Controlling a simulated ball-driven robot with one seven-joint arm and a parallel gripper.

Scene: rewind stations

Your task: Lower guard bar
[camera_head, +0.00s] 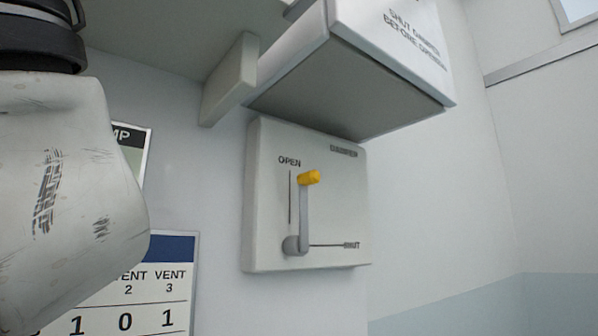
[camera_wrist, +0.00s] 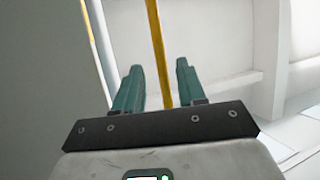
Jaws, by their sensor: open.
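A thin yellow bar (camera_wrist: 157,40), which looks like the guard bar, runs from the top of the wrist view down between my fingers. Its lower end is hidden behind my gripper's dark mount. My gripper (camera_wrist: 159,66) is open, with a green finger on each side of the bar and a visible gap to both. I cannot tell how deep the bar sits between the fingers. Neither the bar nor my fingers show in the head view.
A damper panel (camera_head: 340,205) on the wall has a yellow-tipped lever (camera_head: 304,215) upright by OPEN. A box (camera_head: 345,85) juts out above it. A vent number sign (camera_head: 180,248) is partly hidden by my arm. White framing (camera_wrist: 268,60) stands at the right of the wrist view.

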